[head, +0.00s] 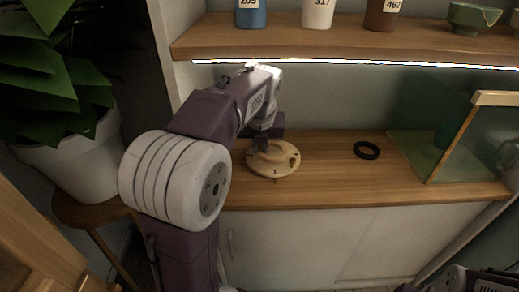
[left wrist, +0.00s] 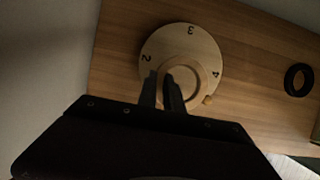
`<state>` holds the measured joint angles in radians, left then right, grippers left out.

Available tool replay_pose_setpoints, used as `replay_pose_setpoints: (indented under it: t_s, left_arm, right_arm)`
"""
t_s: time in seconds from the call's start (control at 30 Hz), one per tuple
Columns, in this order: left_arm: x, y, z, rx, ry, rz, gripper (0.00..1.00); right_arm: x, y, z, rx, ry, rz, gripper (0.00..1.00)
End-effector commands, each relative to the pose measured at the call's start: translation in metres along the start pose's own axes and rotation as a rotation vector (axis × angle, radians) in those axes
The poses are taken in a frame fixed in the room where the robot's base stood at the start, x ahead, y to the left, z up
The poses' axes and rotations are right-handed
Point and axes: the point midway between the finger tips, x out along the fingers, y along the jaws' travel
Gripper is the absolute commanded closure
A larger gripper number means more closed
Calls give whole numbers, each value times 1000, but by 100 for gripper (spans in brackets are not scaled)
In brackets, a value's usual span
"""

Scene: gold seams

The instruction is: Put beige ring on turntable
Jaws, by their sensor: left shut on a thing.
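The turntable (left wrist: 158,45) is a round pale wooden disc with black numbers on its top and a small knob at its edge. In the head view the turntable (head: 262,169) sits on the wooden counter. The beige ring (left wrist: 199,76) appears over the turntable's middle in the left wrist view. My left gripper (left wrist: 160,76) is shut on the ring's near left side; it also shows above the turntable in the head view (head: 262,143). I cannot tell whether the ring touches the disc. My right gripper is not in view.
A black ring (head: 367,150) lies on the counter (head: 325,180) right of the turntable. A greenish glass case (head: 450,140) stands further right. A shelf (head: 345,42) with numbered cups and a green bowl (head: 472,17) hangs above. A potted plant (head: 80,150) stands left.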

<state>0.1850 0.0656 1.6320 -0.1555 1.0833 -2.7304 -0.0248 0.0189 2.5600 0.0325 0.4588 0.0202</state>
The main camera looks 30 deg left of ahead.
Motion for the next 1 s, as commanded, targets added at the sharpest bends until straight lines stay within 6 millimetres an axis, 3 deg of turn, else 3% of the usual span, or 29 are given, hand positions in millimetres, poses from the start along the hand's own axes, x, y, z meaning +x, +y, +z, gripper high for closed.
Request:
replay_pose_setpoints:
  t_s: [0.1,0.3,0.43,0.63,0.97,1.0]
  left_arm:
    - [10,0,24,-2,0,0,100]
    - [16,0,38,-1,-1,-1,100]
    - [21,0,36,0,0,0,100]
    - [52,0,23,0,0,0,100]
    - [52,0,23,0,0,0,100]
    - [51,0,23,0,0,0,81]
  right_arm:
    - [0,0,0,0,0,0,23]
    - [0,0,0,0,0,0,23]
    - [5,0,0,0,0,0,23]
    - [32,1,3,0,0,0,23]
    - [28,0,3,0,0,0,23]
    - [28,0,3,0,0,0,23]
